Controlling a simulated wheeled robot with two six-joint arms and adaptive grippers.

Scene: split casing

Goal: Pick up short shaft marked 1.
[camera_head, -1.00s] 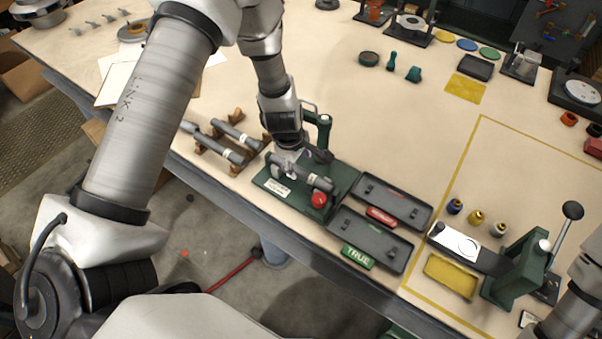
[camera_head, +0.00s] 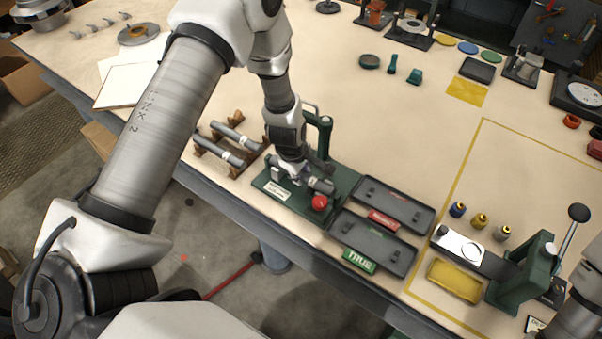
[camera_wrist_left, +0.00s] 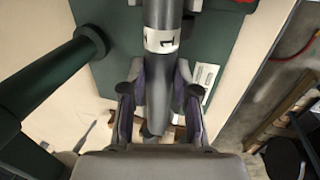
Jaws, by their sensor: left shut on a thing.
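The short shaft marked 1 (camera_wrist_left: 161,42) is a grey cylinder with a white band showing a black 1 in the left wrist view. In the head view the shaft (camera_head: 321,186) lies across the green fixture (camera_head: 272,190), partly hidden by my left gripper. My left gripper (camera_head: 297,177) is down at the fixture and shut on the shaft; its two fingers (camera_wrist_left: 158,105) flank the shaft in the left wrist view. I cannot tell whether the shaft still touches its supports. My right gripper is not in view; only part of my right arm shows at the lower right.
A wooden rack (camera_head: 237,168) holds two more grey shafts left of the fixture. A dark green post (camera_wrist_left: 50,80) stands close beside my left gripper. Two dark trays lie to the right, the nearer with a green TRUE label (camera_head: 359,260). The table's middle is clear.

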